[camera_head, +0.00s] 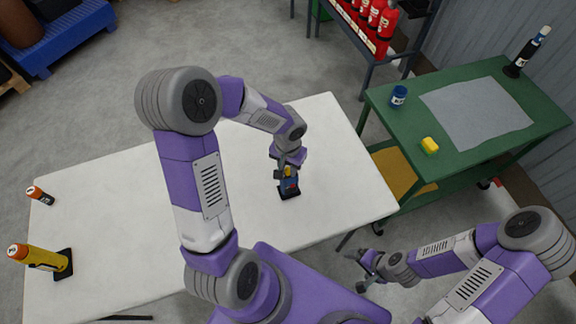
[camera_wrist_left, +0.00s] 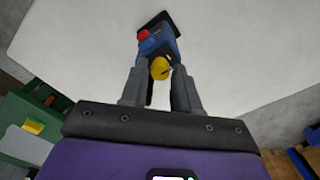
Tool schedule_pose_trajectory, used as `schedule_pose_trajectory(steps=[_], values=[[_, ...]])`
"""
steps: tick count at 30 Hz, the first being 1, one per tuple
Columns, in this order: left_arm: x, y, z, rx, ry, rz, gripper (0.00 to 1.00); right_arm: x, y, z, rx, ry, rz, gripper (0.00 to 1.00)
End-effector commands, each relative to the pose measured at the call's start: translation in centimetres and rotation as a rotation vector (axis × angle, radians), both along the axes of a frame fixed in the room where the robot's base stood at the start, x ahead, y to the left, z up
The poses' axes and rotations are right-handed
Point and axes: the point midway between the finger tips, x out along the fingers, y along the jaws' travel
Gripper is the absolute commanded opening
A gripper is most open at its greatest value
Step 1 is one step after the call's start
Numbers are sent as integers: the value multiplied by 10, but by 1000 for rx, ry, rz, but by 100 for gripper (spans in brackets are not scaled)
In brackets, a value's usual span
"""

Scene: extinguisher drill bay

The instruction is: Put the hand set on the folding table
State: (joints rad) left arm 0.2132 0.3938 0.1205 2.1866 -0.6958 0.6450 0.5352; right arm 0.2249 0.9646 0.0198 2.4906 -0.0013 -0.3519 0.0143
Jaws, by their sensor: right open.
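The hand set, as I take it, is a blue piece (camera_head: 291,186) with red and yellow parts and a black base, over the right part of the white folding table (camera_head: 120,190). It also shows in the left wrist view (camera_wrist_left: 158,42), with its yellow round end between the fingers. My left gripper (camera_head: 288,170) comes from above and is shut on it; the fingers (camera_wrist_left: 160,72) lie along both sides. I cannot tell whether the black base touches the tabletop. My right gripper (camera_head: 368,268) is open and empty, low beyond the table's right front edge.
A yellow cylinder (camera_head: 35,257) with a black base and a small orange-black cylinder (camera_head: 40,195) are at the table's left. The green bench (camera_head: 460,165) at right holds a blue can (camera_head: 398,96), a yellow block (camera_head: 429,145) and a dark bottle (camera_head: 525,55). The table's middle is clear.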

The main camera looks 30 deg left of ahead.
Motion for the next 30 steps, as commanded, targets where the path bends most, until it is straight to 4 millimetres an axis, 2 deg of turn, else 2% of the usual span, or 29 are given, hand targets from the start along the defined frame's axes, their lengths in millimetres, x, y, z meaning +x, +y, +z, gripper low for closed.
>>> schedule_pose_trajectory(steps=[1,3,14,17,27,30], values=[[0,0,0,0,0,0,39,0,0,0,0,0,0,94],[0,0,0,0,0,0,46,0,0,1,0,0,0,94],[0,0,5,0,1,1,46,0,0,5,0,0,0,94],[1,0,20,1,-4,1,46,0,0,9,0,0,0,94],[1,0,94,0,-5,1,46,0,0,25,0,0,0,94],[1,0,108,0,-3,1,46,0,0,27,0,0,0,94]])
